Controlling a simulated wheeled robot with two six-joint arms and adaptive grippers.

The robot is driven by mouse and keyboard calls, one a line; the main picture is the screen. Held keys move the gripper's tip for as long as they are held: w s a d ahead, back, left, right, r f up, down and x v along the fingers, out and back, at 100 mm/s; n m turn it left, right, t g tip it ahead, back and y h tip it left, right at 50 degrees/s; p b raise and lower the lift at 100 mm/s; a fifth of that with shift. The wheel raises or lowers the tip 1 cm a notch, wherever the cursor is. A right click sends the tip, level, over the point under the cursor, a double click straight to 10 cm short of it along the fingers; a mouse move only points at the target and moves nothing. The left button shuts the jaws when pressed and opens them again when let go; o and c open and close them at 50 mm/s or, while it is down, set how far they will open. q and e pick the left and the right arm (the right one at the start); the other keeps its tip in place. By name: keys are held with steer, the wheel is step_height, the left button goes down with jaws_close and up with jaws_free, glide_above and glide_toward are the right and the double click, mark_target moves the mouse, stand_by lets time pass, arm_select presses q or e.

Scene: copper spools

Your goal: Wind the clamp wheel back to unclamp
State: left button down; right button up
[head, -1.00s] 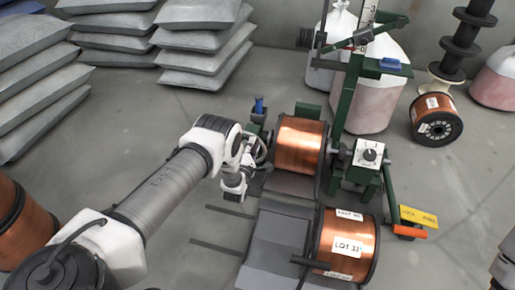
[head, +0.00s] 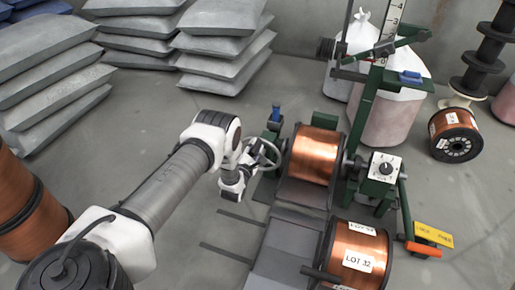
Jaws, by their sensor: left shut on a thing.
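The clamp wheel (head: 275,149) is a grey ring with a hub, at the left end of the spool stand in the head view. My left gripper (head: 247,170) is at the left side of the wheel, shut on its rim; the wrist hides part of the wheel and the fingertips are small. A copper spool (head: 314,155) sits in the stand between the wheel side and a white dial box (head: 385,167). Whether the clamp still presses on the spool cannot be told. My right gripper is out of view.
A second copper spool, LOT 32 (head: 357,255), lies in front on a grey ramp (head: 283,255). An orange-handled lever (head: 424,249) and yellow tag (head: 433,234) are at right. A blue-topped lever (head: 276,114) stands behind the wheel. Grey sacks (head: 218,45) are stacked behind.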

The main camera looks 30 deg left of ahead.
arm_select(q)
steer(key=shift+a, duration=0.15)
steer(key=c, duration=0.9)
jaws_free()
steer(key=v, duration=1.2)
steer(key=shift+r, duration=0.1)
